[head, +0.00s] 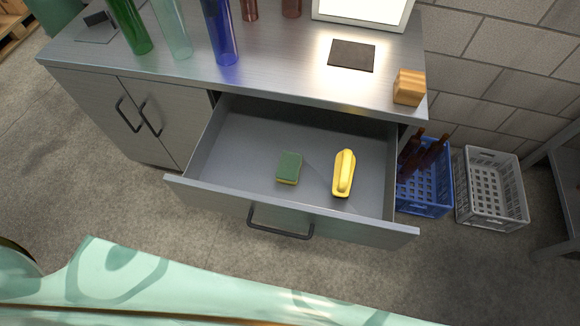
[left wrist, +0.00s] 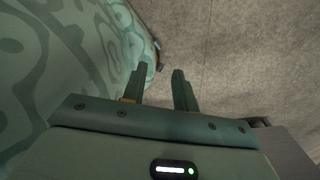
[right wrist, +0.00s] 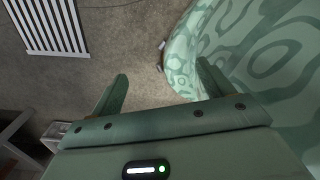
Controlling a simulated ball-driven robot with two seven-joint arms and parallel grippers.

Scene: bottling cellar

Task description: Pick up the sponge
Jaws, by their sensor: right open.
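The sponge (head: 289,168), green on top with a yellow underside, lies in the open drawer (head: 240,140) of a grey metal cabinet. A yellow brush-like object (head: 344,173) lies to its right, apart from it. Neither gripper shows in the head view. In the left wrist view my left gripper (left wrist: 158,82) has its two fingers apart with nothing between them, over bare floor. In the right wrist view my right gripper (right wrist: 162,82) is open wide and empty, also over floor. Neither wrist view shows the sponge.
The drawer's front panel with a dark handle (head: 281,224) juts towards me. Bottles (head: 221,35), a dark mat (head: 351,56) and a wooden block (head: 409,87) stand or lie on the countertop. A blue crate (head: 425,190) and a grey crate (head: 491,187) sit on the floor at right.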

